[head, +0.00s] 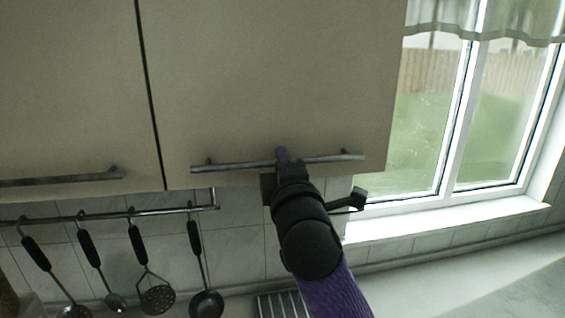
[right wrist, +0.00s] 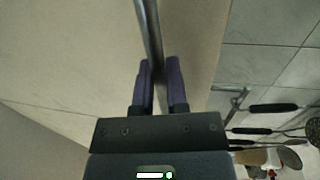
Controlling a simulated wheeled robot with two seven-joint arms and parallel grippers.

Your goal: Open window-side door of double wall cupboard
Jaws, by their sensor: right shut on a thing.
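The window-side door (head: 270,85) of the wall cupboard is a beige panel beside the window in the head view. It looks closed, level with the other door (head: 70,90) across a thin dark gap. A metal bar handle (head: 232,165) runs along its lower edge. My right gripper (head: 283,158) reaches up from below and is shut on this handle near its middle. In the right wrist view the purple fingers (right wrist: 158,82) sit on both sides of the bar (right wrist: 148,30). My left gripper is not in view.
The other door has its own bar handle (head: 60,178). A rail (head: 110,215) below holds several hanging utensils, such as a ladle (head: 206,303). The window (head: 470,110) is at the right, with a sill and a mostly clear counter (head: 470,270) below.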

